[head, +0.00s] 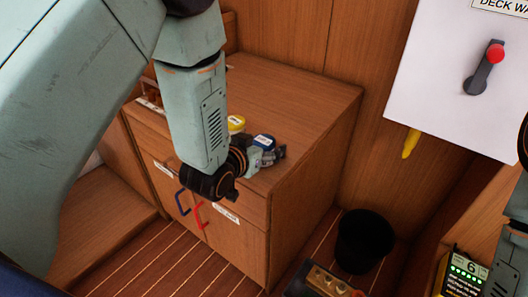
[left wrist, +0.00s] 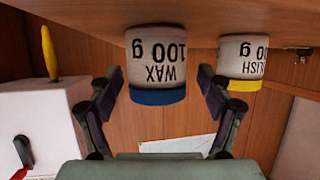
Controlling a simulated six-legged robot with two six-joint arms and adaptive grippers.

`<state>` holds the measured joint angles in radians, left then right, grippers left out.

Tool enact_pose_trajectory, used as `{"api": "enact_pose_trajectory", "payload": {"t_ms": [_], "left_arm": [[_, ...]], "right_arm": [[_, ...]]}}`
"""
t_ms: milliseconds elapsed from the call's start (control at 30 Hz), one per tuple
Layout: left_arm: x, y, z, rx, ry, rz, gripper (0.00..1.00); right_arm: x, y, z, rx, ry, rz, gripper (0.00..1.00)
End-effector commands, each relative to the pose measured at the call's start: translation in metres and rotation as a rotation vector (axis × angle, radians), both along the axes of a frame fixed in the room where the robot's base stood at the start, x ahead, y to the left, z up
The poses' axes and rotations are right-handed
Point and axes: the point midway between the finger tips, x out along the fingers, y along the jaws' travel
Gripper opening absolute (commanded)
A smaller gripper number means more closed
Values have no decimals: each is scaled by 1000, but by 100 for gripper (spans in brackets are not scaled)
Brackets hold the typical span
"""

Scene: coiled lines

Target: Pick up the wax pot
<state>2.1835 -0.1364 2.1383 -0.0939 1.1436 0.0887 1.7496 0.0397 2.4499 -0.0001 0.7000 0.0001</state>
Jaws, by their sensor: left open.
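The wax pot (left wrist: 155,60) is a white pot with a blue lid, marked WAX 100 g. It stands on the wooden cabinet top and appears upside down in the left wrist view. My left gripper (head: 268,157) is at the pot, low over the cabinet's front edge. In the left wrist view its open fingers (left wrist: 160,84) are on either side of the pot, with gaps visible. Whether the pot is fully between the pads is unclear. My right gripper is not in view.
A similar pot with a yellow lid (left wrist: 240,62) stands close beside the wax pot, near one finger. The cabinet top (head: 300,95) is clear behind. A white panel (head: 440,70) with a red-knobbed lever (head: 485,68) is at right. A black bin (head: 364,240) stands on the floor.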

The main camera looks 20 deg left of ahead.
Motion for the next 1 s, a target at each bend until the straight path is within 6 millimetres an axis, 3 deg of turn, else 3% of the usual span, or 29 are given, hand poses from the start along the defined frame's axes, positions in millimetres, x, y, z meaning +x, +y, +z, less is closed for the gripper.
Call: {"api": "enact_pose_trajectory", "payload": {"t_ms": [167, 867, 1000], "left_arm": [[-1, 0, 1, 1, 0, -1, 78], [2, -3, 1, 0, 0, -2, 18], [3, -3, 1, 0, -1, -2, 17]], "right_arm": [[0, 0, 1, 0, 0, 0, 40], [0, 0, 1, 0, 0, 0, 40], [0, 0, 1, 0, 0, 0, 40]]}}
